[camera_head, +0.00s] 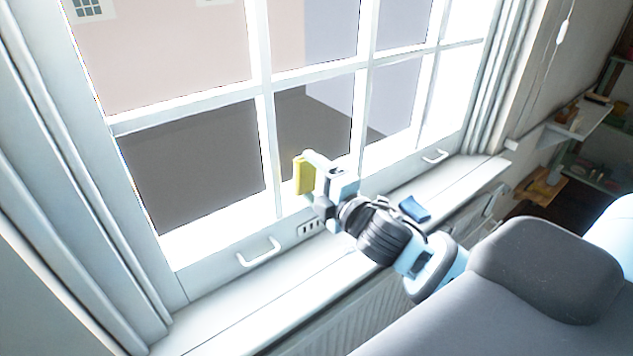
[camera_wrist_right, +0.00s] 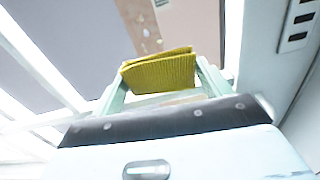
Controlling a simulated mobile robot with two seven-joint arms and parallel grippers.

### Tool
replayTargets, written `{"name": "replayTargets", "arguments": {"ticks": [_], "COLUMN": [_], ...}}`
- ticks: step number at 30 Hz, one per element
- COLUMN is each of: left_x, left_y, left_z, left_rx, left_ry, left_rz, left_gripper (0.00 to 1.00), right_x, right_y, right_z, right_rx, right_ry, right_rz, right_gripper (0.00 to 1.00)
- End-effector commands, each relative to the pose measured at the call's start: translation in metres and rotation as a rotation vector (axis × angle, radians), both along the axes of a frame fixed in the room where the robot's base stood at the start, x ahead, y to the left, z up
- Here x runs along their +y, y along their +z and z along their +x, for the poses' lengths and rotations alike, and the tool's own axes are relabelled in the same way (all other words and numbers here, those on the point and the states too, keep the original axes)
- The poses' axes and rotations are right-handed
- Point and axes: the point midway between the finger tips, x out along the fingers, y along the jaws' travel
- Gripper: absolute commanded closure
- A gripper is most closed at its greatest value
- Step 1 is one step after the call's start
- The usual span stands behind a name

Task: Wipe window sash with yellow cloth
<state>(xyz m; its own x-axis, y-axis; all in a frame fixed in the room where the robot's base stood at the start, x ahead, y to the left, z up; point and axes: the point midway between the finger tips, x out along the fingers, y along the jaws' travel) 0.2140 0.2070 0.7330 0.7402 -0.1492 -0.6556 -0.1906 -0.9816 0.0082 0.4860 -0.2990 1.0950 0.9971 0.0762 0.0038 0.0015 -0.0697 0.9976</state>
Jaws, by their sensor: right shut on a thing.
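The white window sash (camera_head: 266,150) has several panes parted by glazing bars, with two white handles on its bottom rail. The yellow cloth (camera_head: 301,176) is a small folded piece in my right gripper (camera_head: 311,174), held in front of the lower panes. In the right wrist view, the ribbed yellow cloth (camera_wrist_right: 158,70) spans between the two fingertips of my right gripper (camera_wrist_right: 160,82), which is shut on it. I cannot tell whether the cloth touches the sash. My left gripper is not in view.
The white sill (camera_head: 270,311) runs below the sash, with a radiator (camera_head: 362,318) under it. One sash handle (camera_head: 259,252) sits left of my right gripper, the other (camera_head: 435,157) to its right. Shelves (camera_head: 590,120) with small items stand at the far right.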

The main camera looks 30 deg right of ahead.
Motion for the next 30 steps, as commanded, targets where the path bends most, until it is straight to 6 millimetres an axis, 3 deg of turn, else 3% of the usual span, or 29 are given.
{"name": "replayTargets", "arguments": {"ticks": [30], "left_x": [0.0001], "left_y": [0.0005], "left_z": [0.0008], "left_rx": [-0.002], "left_ry": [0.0], "left_rz": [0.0], "left_gripper": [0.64], "right_x": [0.0007], "right_y": [0.0], "right_z": [0.0091], "right_rx": [-0.001], "right_ry": [0.0], "right_rz": [0.0], "right_gripper": [0.41]}}
